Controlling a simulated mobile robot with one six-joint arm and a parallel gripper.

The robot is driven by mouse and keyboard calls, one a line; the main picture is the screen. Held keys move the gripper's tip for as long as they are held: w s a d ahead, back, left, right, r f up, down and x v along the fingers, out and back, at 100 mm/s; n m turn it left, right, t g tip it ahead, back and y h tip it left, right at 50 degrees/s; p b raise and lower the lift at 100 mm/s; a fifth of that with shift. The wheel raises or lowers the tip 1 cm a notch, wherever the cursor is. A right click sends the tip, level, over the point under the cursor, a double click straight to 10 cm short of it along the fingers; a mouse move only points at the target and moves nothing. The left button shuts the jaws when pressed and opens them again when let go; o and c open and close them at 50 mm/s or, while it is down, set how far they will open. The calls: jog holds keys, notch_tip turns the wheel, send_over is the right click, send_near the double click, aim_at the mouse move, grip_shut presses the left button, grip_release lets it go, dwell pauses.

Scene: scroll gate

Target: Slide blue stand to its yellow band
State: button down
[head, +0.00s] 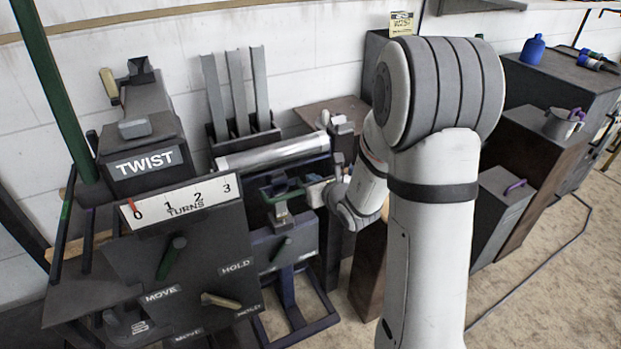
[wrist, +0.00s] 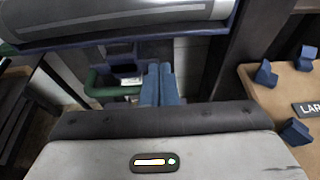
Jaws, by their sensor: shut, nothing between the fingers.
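The blue stand (head: 291,300) stands on the floor at the centre of the head view, with blue legs below a dark panel carrying a green handle. A pale roller (head: 272,153) lies across its top, and the roller (wrist: 115,18) also crosses the top of the wrist view above a blue rail (wrist: 120,43). My gripper (head: 313,190) is beside the stand's right side, below the roller, partly hidden by my wrist. In the wrist view its fingers (wrist: 160,82) are together and empty, just right of a green loop (wrist: 93,82). I cannot make out a yellow band.
A dark "TWIST" machine (head: 190,265) with a 0-to-3 turns dial stands close on the left. A brown shelf (wrist: 285,95) with several blue pieces is at the right of the wrist view. Dark cabinets (head: 540,135) stand at right; carpet (head: 545,285) is open in front.

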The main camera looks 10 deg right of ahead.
jog(key=x, duration=0.7)
jog(key=shift+w, duration=0.3)
jog(key=shift+r+b, duration=0.4)
jog(key=shift+r, duration=0.1)
